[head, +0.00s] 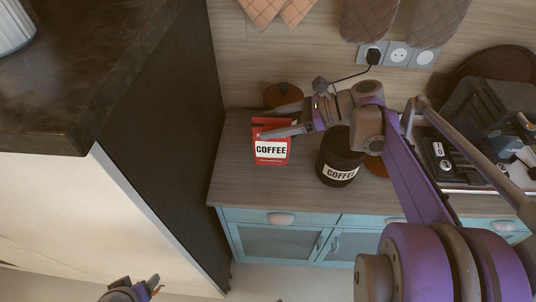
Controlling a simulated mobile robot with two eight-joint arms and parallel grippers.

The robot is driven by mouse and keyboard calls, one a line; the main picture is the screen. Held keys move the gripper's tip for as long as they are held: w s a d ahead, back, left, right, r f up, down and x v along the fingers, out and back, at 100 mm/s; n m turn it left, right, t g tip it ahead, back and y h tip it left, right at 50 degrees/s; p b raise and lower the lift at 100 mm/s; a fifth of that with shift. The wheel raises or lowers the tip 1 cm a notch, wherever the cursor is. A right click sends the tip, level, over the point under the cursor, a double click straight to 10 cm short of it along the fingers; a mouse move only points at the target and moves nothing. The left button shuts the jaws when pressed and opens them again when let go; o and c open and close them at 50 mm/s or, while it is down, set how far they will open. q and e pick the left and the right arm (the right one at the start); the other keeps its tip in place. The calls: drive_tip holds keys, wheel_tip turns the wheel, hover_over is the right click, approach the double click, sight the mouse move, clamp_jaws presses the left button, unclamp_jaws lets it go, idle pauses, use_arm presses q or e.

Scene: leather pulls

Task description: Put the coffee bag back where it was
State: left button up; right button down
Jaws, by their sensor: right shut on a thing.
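The coffee bag (271,152) is red with a white COFFEE label. It is upright at the left part of the wooden counter (236,180), and I cannot tell whether its base touches the counter. My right gripper (272,122) reaches in from the right and is shut on the upper part of the bag, with its fingers covering some of the top. My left gripper (150,287) is only partly in view at the bottom left, far from the bag, and its jaw opening is unclear.
A dark COFFEE canister (338,165) stands right of the bag, close under my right arm. A brown round pot (283,95) is behind the bag. A tall dark panel (170,120) bounds the counter's left. A black coffee machine (495,110) stands at right.

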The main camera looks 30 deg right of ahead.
sight(273, 144)
drive_tip(key=shift+s+f+b, duration=0.2)
drive_tip(key=shift+f+b, duration=0.1)
drive_tip(key=shift+f, duration=3.7)
unclamp_jaws()
drive_tip(key=v, duration=1.2)
drive_tip(key=shift+b, duration=0.35)
